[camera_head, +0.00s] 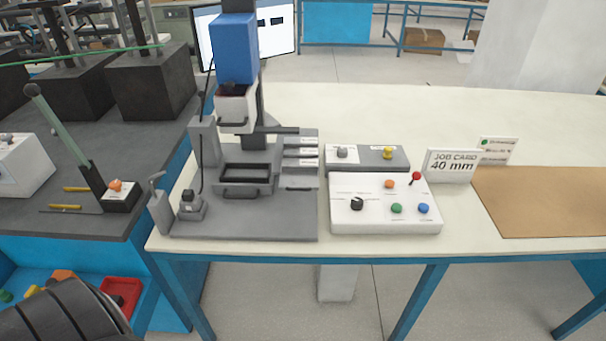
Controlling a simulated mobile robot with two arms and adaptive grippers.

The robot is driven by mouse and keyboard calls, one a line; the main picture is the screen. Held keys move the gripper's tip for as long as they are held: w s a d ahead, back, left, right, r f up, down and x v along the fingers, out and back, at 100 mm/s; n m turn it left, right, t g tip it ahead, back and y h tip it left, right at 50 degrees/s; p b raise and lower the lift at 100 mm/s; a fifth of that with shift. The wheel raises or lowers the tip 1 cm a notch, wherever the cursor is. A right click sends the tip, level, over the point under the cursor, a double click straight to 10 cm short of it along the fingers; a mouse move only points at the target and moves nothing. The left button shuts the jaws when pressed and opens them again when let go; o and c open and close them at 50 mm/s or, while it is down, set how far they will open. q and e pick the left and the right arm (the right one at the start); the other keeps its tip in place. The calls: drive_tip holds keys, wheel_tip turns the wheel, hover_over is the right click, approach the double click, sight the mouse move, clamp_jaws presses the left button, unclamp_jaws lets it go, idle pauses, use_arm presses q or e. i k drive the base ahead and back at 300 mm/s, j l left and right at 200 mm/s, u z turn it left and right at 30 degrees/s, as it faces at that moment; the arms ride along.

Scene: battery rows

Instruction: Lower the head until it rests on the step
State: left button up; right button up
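The head is a blue block (235,48) with a grey-white lower part (236,107), carried on a dark column of the bench machine. It is up, with a visible gap above the dark recessed tray (247,176) below it. Several labelled grey steps (300,152) lie to the right of the tray on the machine's base (270,225). The head is not touching them. The small labels are too small to read.
A white control box (385,222) has coloured buttons, a black knob and a red-tipped lever. Behind it is a grey box (367,158) with two knobs. A job card (451,165) reads 40 mm. A brown mat (545,200) lies right. A green-handled lever (60,135) stands left.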

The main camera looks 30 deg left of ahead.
sight(233, 36)
drive_tip(key=u, duration=1.4)
